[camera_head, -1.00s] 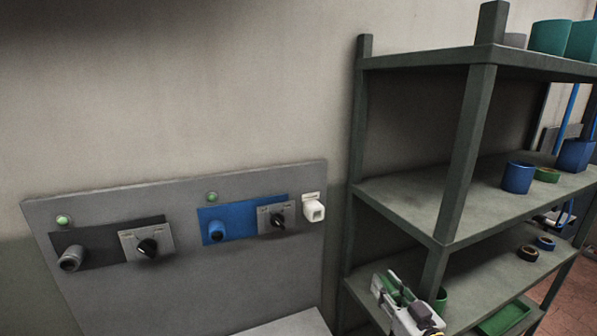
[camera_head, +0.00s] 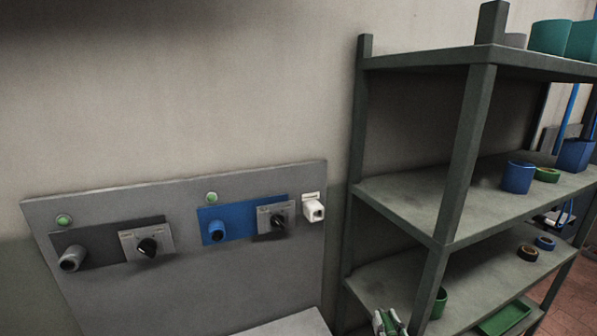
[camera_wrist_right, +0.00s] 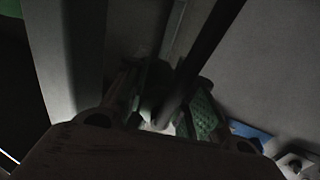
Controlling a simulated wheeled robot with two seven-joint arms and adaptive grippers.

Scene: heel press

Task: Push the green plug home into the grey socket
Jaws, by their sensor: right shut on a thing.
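The grey socket (camera_head: 72,258) is a short round grey barrel on a black plate at the panel's left. My right gripper (camera_head: 388,322) is at the bottom edge of the head view, right of the panel and mostly cut off. In the right wrist view, its green ribbed pads (camera_wrist_right: 165,105) close around the end of a dark rod-like thing (camera_wrist_right: 205,55). I cannot tell whether this belongs to the green plug, and I see no plug clearly elsewhere. My left gripper is not in view.
The grey panel (camera_head: 150,295) also bears a blue socket (camera_head: 217,231), two black knobs and a white fitting (camera_head: 313,211). A green lamp (camera_head: 64,220) is above the grey socket. A shelf rack (camera_head: 440,205) with pots stands at the right, close to my right gripper.

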